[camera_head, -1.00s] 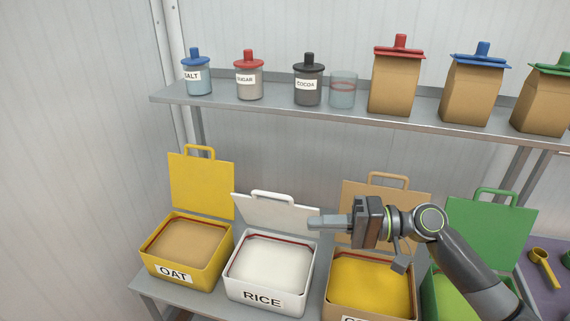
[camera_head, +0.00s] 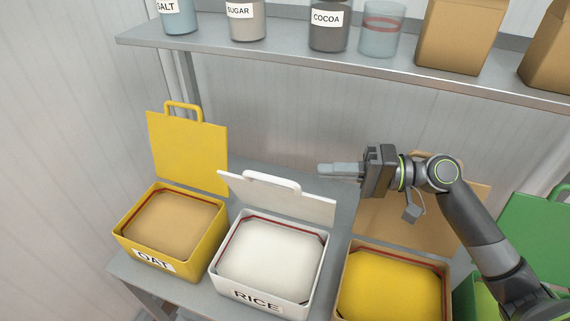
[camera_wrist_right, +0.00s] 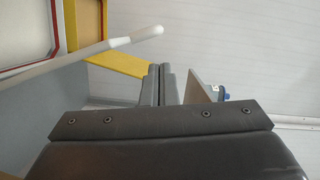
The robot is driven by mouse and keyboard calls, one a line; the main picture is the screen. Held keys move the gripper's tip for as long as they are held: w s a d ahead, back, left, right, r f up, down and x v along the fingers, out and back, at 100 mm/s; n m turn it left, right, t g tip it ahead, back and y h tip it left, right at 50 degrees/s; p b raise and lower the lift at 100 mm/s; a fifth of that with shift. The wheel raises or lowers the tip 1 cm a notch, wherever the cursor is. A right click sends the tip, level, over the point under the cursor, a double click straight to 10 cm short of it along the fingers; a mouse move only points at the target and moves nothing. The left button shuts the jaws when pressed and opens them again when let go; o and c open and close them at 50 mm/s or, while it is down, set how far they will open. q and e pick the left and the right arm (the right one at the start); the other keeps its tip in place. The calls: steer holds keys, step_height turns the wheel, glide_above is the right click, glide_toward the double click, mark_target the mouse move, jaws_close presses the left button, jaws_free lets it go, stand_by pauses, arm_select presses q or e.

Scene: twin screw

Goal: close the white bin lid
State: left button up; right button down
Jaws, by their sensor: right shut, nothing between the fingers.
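The white RICE bin (camera_head: 270,262) stands on the lower shelf, open, with white contents showing. Its white lid (camera_head: 280,202) is raised at the bin's rear edge, with the handle (camera_head: 270,181) along its top. The lid looks tilted partway forward over the bin. My right gripper (camera_head: 338,169) is shut and empty. It points left, just past the lid's upper right corner and seemingly behind it. In the right wrist view the fingers (camera_wrist_right: 161,85) are together, with the lid's white edge (camera_wrist_right: 65,60) to their left; contact is not clear. My left gripper is not in view.
A yellow OAT bin (camera_head: 125,242) with raised lid (camera_head: 188,150) stands left. A tan bin with yellow contents (camera_head: 395,285) stands right, its raised lid (camera_head: 385,222) partly behind my arm. The upper shelf (camera_head: 300,63) holds jars and bags above the gripper.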

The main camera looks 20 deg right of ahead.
steer(key=p+x, duration=0.2)
steer(key=x, duration=0.4)
steer(key=shift+w+a+r+p, duration=0.2)
steer(key=shift+a+p, duration=0.1)
steer(key=shift+a, duration=0.1)
steer(key=shift+p+x, duration=0.35)
steer(key=shift+x, duration=0.8)
steer(key=shift+f, duration=0.15)
steer(key=shift+f, duration=0.1)
